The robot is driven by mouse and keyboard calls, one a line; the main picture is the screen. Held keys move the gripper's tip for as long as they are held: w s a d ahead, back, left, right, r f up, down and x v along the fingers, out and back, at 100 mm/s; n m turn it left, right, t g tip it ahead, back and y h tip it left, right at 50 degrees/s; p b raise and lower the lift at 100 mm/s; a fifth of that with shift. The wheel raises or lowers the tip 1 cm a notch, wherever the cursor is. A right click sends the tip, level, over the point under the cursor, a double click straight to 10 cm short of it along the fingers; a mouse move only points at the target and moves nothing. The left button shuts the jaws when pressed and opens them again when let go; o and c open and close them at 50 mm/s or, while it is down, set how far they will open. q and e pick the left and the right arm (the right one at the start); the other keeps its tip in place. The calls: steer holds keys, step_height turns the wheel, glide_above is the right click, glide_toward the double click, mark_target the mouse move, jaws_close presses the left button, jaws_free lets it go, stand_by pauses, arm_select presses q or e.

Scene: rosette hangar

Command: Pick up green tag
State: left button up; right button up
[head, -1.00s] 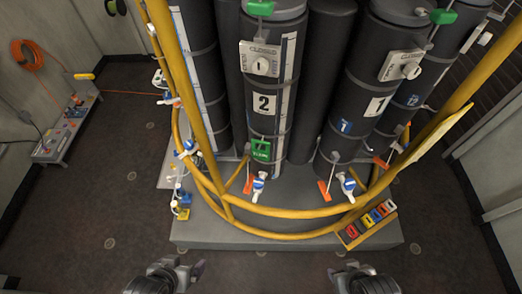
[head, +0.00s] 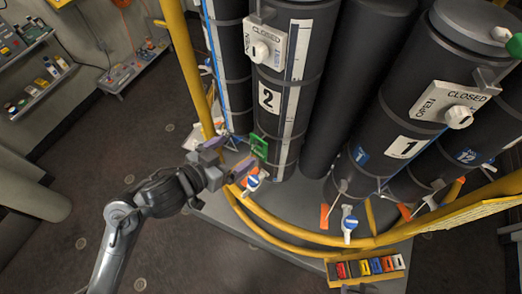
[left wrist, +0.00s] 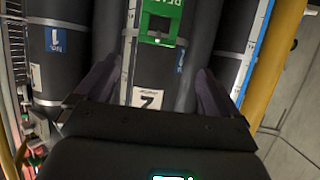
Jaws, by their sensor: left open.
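The green tag (head: 259,146) hangs low on the front of the black cylinder marked 2 (head: 276,85). In the left wrist view the green tag (left wrist: 160,22) is at the top centre, with white lettering and a square opening. My left gripper (head: 237,155) is open and empty, just left of the tag in the head view. In the left wrist view its two dark fingers (left wrist: 155,78) are spread wide, and the tag lies beyond their tips, between their lines. The gap to the tag is hard to judge. My right gripper is not in view.
A yellow rail (head: 290,236) curves around the cylinders. A blue and white valve (head: 252,182) sits just below the tag. A tray of coloured tags (head: 338,270) is at the lower right. Cylinder 1 (head: 408,147) stands to the right. Shelves (head: 45,90) line the left wall.

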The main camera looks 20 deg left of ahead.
mark_target(259, 138)
arm_select(q)
steer(key=shift+d+b+x, duration=0.15)
steer(key=shift+b+x, duration=0.15)
steer(key=shift+x, duration=1.75)
steer(key=shift+d+b+x, duration=0.15)
steer(key=shift+b+x, duration=0.1)
steer(key=shift+x, duration=1.8)
steer(key=shift+s+f, duration=0.1)
steer(key=shift+s, duration=0.05)
steer(key=c, duration=1.4)
